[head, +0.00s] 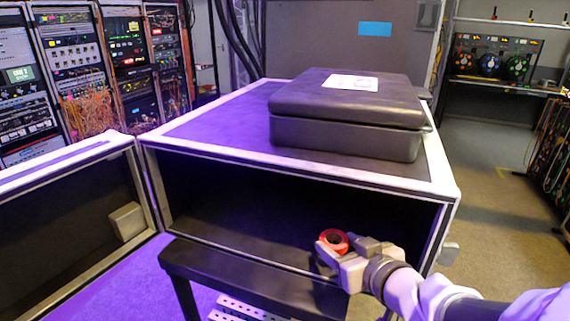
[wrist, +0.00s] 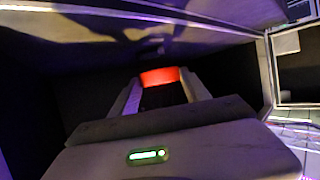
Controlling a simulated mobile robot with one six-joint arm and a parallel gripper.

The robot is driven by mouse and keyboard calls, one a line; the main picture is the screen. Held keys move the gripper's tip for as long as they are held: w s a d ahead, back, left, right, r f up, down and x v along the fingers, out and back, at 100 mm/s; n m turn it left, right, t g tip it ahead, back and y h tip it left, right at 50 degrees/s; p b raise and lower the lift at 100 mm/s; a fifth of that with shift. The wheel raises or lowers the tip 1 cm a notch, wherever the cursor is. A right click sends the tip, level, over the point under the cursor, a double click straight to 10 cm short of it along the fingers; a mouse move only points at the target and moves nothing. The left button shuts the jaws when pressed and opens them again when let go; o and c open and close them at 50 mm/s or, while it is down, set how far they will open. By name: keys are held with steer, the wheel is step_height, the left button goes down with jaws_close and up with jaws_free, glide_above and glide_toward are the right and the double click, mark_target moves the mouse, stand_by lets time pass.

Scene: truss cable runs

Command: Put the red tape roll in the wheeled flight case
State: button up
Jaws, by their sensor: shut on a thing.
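The red tape roll (head: 333,232) is a small red ring between the fingers of my gripper (head: 337,249), which is shut on it. It also shows as a red band between the fingertips in the wrist view (wrist: 158,76). The large case with a pale metal rim, which I take for the flight case (head: 300,173), has its front open. Its wheels are not visible. My gripper is at the right part of the opening. In the wrist view, dark walls and a roof surround the fingers. The case's inside is very dark, and its floor is hard to see.
The case's door (head: 70,230) is swung open to the left. A dark, closed box (head: 345,140) with a white label lies on top of the case. A black bench (head: 250,277) stands below the opening. Equipment racks (head: 80,70) fill the back left.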

steer(key=a+p, duration=0.1)
steer(key=w+a+r+p, duration=0.1)
steer(key=p, duration=0.1)
steer(key=shift+w+a, duration=0.1)
steer(key=shift+w, duration=0.05)
steer(key=shift+w+a+f+b, duration=0.45)
steer(key=shift+w+a+b, duration=0.1)
steer(key=shift+a, duration=0.05)
steer(key=shift+w+a+f+b, duration=0.4)
steer(key=shift+w+a+b, duration=0.1)
steer(key=shift+a, duration=0.1)
steer(key=b, duration=0.2)
glide_above(281, 237)
steer(key=shift+s+d+f, duration=0.25)
steer(key=shift+d, duration=0.1)
steer(key=f, duration=0.1)
steer(key=f+b, duration=0.2)
steer(key=shift+w+a+f, duration=0.15)
steer(key=shift+w+a, duration=0.05)
steer(key=shift+a, duration=0.1)
steer(key=shift+f+b, duration=0.4)
steer(key=shift+b, duration=0.05)
steer(key=o, duration=1.3)
steer(key=shift+d, duration=0.1)
steer(key=shift+o, duration=0.2)
